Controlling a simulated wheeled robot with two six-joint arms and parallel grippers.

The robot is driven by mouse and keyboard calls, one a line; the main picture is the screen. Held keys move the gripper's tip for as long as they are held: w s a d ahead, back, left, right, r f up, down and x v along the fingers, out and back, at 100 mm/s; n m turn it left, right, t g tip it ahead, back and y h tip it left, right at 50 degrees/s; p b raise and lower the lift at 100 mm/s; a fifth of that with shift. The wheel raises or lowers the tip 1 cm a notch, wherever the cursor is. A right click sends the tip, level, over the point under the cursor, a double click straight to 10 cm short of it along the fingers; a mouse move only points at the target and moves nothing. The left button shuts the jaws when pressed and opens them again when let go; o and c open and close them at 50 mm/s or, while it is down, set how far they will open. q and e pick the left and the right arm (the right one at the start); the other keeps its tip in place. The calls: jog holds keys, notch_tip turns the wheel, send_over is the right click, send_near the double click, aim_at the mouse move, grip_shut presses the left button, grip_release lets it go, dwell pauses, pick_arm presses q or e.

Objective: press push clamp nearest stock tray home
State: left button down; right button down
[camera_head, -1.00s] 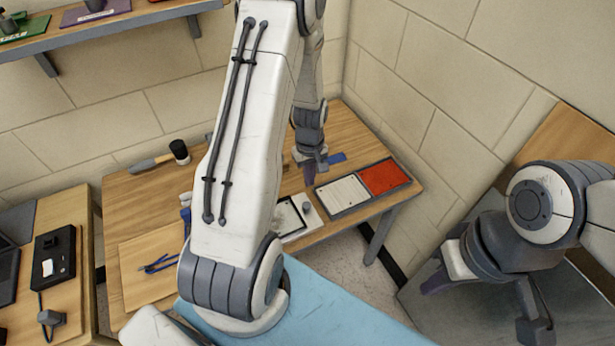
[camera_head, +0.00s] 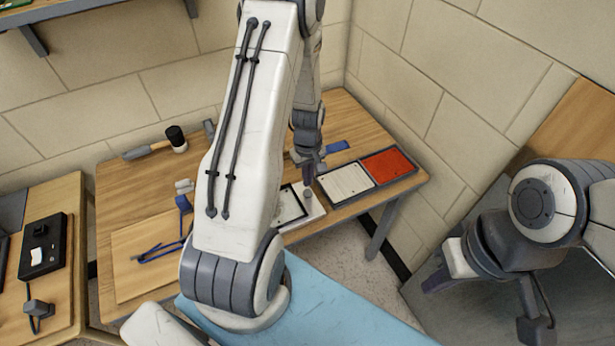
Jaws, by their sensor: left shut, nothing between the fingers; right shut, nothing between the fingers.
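My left gripper (camera_head: 307,180) points down over the wooden bench, its dark fingertips shut and empty. The tips are right by a small grey knob (camera_head: 308,194) on a white plate; I cannot tell whether they touch. A blue-handled piece (camera_head: 337,147), possibly a push clamp, lies just behind a two-part tray (camera_head: 352,203) with white and red halves. Another blue-and-grey piece (camera_head: 183,203) is left of my arm, partly hidden. I cannot tell for sure which piece is the push clamp or which tray is the stock tray. My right gripper (camera_head: 437,282) is shut and empty at right.
A black-framed white panel (camera_head: 289,205) is partly behind my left arm. A brush-like tool (camera_head: 165,143) lies at the back left. A wooden board (camera_head: 135,275) with blue pliers-like tool (camera_head: 160,252) is at the front left. A side table (camera_head: 60,300) holds a black box.

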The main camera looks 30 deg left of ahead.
aim_at(308, 193)
pick_arm(q)
jog(key=shift+f, duration=0.2)
jog(key=shift+f+b, duration=1.9)
jog(key=shift+f, duration=0.6)
jog(key=shift+r, duration=0.1)
notch_tip(308, 193, up, 7)
jog(key=p, duration=0.6)
jog(key=shift+r, duration=0.1)
